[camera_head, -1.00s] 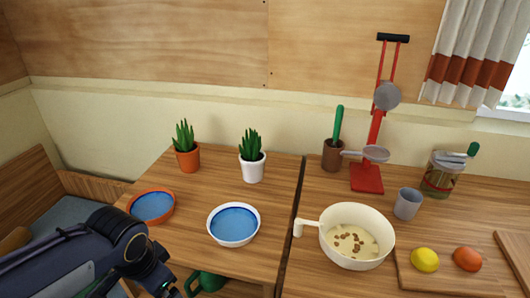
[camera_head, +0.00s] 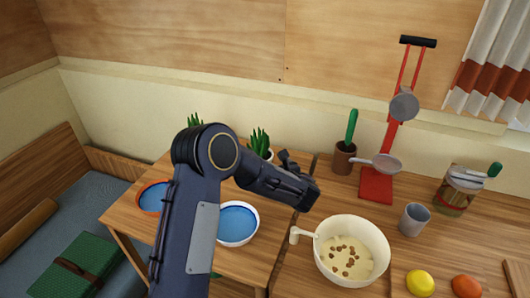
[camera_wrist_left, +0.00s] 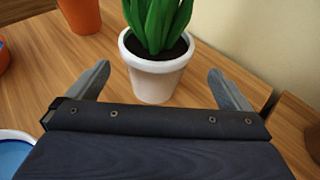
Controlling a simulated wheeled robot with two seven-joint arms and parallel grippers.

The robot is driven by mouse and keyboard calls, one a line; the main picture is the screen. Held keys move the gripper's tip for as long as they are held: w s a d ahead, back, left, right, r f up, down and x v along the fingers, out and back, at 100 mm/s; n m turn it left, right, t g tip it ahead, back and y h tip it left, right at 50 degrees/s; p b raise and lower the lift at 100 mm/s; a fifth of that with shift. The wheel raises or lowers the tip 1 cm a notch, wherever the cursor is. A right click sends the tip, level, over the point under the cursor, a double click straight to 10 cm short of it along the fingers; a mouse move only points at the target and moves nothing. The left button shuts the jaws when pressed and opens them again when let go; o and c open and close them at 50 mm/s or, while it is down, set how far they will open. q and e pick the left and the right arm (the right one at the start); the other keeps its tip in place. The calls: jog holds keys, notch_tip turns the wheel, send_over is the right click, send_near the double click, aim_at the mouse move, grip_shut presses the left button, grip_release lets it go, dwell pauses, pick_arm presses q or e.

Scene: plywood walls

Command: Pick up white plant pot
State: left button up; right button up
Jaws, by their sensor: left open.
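The white plant pot (camera_wrist_left: 157,80) holds a green spiky plant and stands upright on the left wooden table. In the left wrist view it is straight ahead, between and beyond the spread fingers of my left gripper (camera_wrist_left: 158,72), with no clear contact. In the head view only a sliver of the white pot (camera_head: 269,155) and its leaves show behind my left arm. My left gripper (camera_head: 289,162) is open and empty, just right of the pot there. My right gripper is not in view.
An orange pot (camera_wrist_left: 80,15) stands left of the white one. A blue-and-white bowl (camera_head: 238,222) and an orange bowl (camera_head: 151,196) are nearer. A cream saucepan (camera_head: 351,250) and a brown pot (camera_head: 344,158) are on the right counter. The wall is behind.

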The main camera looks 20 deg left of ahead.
pick_arm(q)
jog(key=shift+w+a+r+p, duration=0.1)
jog(key=shift+a+p, duration=0.1)
jog(key=shift+a, duration=0.2)
jog(key=shift+w+a+r+p, duration=0.1)
jog(key=shift+a+p, duration=0.05)
jog(key=shift+a, duration=0.2)
jog(key=p+x, duration=0.2)
jog(key=x, duration=0.2)
jog(key=shift+w+a+f, duration=0.1)
jog(key=shift+w+a, duration=0.15)
jog(key=shift+a, duration=0.05)
jog(key=shift+w+a+f, duration=0.1)
jog(key=shift+w, duration=0.05)
jog(key=c, duration=1.3)
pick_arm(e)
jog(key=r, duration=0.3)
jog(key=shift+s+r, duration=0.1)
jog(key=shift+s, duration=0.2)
